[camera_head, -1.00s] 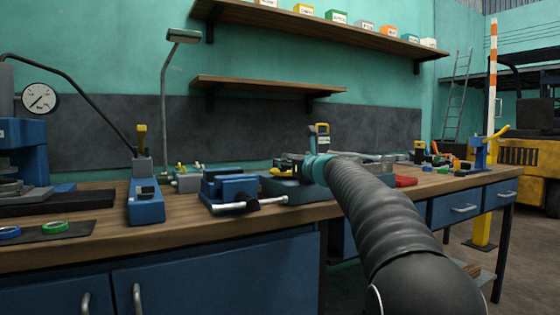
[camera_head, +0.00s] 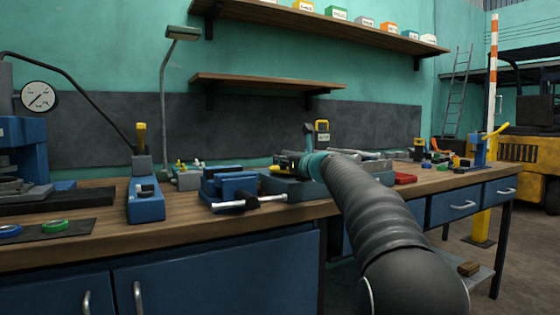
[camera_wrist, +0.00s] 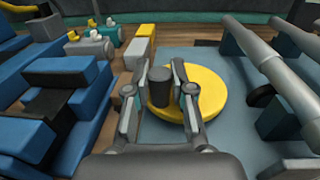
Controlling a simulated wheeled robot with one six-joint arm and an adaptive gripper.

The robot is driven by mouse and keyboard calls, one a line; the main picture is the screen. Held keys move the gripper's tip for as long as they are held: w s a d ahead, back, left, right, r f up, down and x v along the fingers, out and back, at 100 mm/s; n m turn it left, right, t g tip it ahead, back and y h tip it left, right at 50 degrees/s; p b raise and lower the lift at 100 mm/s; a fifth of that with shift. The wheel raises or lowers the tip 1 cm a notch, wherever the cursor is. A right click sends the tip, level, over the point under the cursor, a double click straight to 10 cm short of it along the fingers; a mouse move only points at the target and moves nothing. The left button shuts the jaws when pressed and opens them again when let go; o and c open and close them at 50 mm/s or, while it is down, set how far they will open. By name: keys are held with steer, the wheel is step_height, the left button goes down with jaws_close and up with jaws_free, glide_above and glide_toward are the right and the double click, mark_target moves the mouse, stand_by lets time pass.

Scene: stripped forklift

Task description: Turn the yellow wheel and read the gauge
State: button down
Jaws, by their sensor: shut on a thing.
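The yellow wheel (camera_wrist: 200,96) is a flat round disc on a blue-grey plate, with a dark upright knob (camera_wrist: 160,88) near its left edge in the wrist view. My gripper (camera_wrist: 160,72) has a finger on each side of the knob and is shut on it. In the head view my gripper (camera_head: 292,162) is at the blue-grey block on the bench, and the wheel is mostly hidden there.
A blue vise (camera_head: 230,184) with a silver bar is left of my gripper. A yellow-framed device (camera_head: 322,130) stands just behind it. In the wrist view, thick grey pipes (camera_wrist: 285,80) run along the right. A red object (camera_head: 404,179) lies to the right on the bench.

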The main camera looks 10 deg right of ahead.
steer(key=y+p, duration=0.1)
steer(key=n+g+y+p, duration=0.1)
steer(key=d+n+y+p, duration=0.1)
steer(key=shift+s+r+g, duration=0.1)
steer(key=shift+r+g, duration=0.15)
steer(key=shift+g, duration=0.15)
steer(key=shift+d+n+g+y+p, duration=0.1)
steer(key=shift+n+g+y+p, duration=0.5)
steer(key=shift+n+y+p, duration=0.35)
steer(key=shift+d+f+n+g+y+p, duration=0.1)
steer(key=shift+f+n+g+y+p, duration=0.15)
steer(key=shift+g+y+p, duration=0.2)
steer(key=shift+s, duration=0.1)
steer(key=c, duration=1)
jaws_free()
